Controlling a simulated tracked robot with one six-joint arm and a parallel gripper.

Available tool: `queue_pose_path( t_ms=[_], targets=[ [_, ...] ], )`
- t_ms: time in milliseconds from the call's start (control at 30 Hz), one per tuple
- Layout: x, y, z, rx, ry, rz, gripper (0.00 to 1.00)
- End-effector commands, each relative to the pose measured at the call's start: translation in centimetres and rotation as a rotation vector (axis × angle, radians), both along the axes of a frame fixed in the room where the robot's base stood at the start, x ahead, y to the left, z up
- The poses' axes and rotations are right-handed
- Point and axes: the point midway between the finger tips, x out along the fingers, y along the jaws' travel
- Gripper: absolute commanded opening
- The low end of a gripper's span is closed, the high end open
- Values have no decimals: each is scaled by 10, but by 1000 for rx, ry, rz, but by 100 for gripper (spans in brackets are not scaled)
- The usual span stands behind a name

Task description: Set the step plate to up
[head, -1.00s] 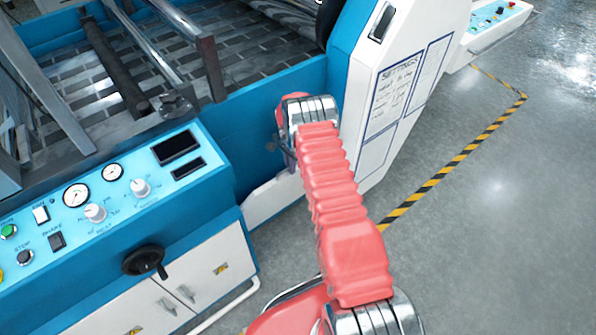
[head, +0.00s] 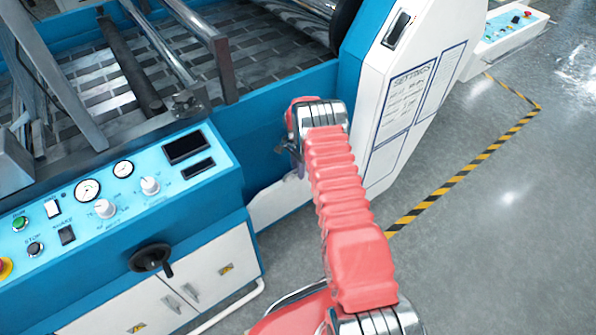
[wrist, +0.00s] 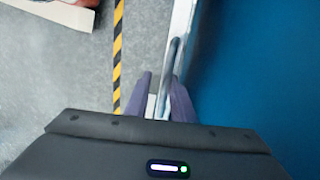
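What seems to be the step plate is a white panel (head: 277,203) low between the blue control cabinet and the white end housing in the head view. My arm covers part of it. In the wrist view, a pale edge with a silver bar (wrist: 173,60) runs down along the blue machine side. My gripper (wrist: 160,76) has its two purple fingers apart, one on each side of this edge. A narrow gap shows beside the left finger, and I see no firm contact. In the head view, the gripper (head: 291,152) is small and partly hidden behind my wrist.
The control panel (head: 110,190) with knobs and gauges is at left, above a black handwheel (head: 150,260). The white end housing (head: 385,150) with a settings sheet stands close right of my arm. Open floor with a yellow-black stripe (head: 463,170) lies at right.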

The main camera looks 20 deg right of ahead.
Motion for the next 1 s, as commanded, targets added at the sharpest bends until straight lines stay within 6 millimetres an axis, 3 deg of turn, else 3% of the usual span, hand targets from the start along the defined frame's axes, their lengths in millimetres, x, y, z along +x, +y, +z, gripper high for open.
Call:
queue_pose_path(
  t_ms=[67,233,800,1000],
  targets=[
    [-3,0,-3,0,4,0,28],
    [0,-1,13,-1,1,-1,28],
    [9,0,111,-1,-3,-1,28],
    [10,1,133,-1,-2,-1,28]
  ],
)
